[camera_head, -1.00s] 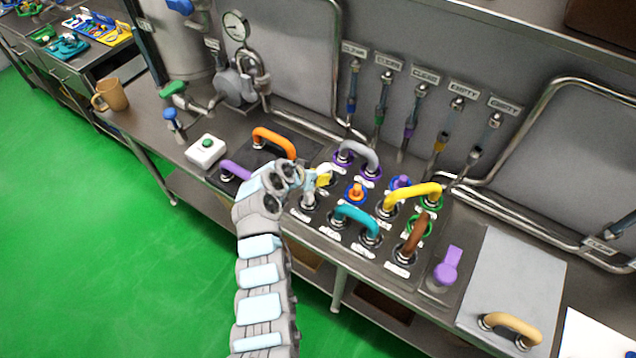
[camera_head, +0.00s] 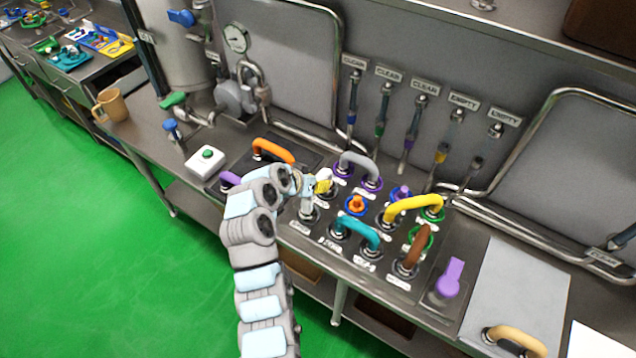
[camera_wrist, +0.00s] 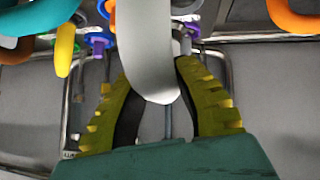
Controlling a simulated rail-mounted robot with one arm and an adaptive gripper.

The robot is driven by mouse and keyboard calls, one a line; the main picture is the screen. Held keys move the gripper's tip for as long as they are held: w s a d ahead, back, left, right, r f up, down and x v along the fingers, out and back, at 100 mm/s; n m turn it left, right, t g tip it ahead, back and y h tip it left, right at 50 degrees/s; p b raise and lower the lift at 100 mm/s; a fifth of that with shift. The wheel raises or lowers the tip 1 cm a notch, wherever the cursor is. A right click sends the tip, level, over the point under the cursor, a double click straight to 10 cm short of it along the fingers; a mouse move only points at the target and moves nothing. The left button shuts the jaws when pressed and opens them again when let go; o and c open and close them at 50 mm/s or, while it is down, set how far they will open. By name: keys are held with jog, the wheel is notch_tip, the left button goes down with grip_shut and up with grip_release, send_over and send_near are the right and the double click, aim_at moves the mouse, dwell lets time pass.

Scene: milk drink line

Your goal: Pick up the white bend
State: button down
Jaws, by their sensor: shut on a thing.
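The white bend (camera_wrist: 146,50) stands between the two yellow fingers of my gripper (camera_wrist: 160,103) in the wrist view, its curved end hanging between them. My gripper (camera_head: 322,183) is shut on it. In the head view the gripper is over the left part of the port panel, and only a small pale part of the bend (camera_head: 307,196) shows beside it, above a port. The rest of the bend is hidden by my wrist there. I cannot tell whether its lower ends touch the ports.
Close by are a grey bend (camera_head: 358,161), a teal bend (camera_head: 357,224), a yellow bend (camera_head: 413,200), a brown bend (camera_head: 412,248) and an orange bend (camera_head: 273,149). A purple bend (camera_head: 229,179) is partly behind my arm. A grey board (camera_head: 515,285) lies at right.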

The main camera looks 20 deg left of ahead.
jog(key=s+d+r+b, duration=0.1)
jog(key=s+d+r, duration=0.2)
jog(key=s, duration=0.6)
notch_tip(320, 180, up, 3)
jog(key=shift+s+f, duration=0.2)
jog(key=shift+s, duration=0.2)
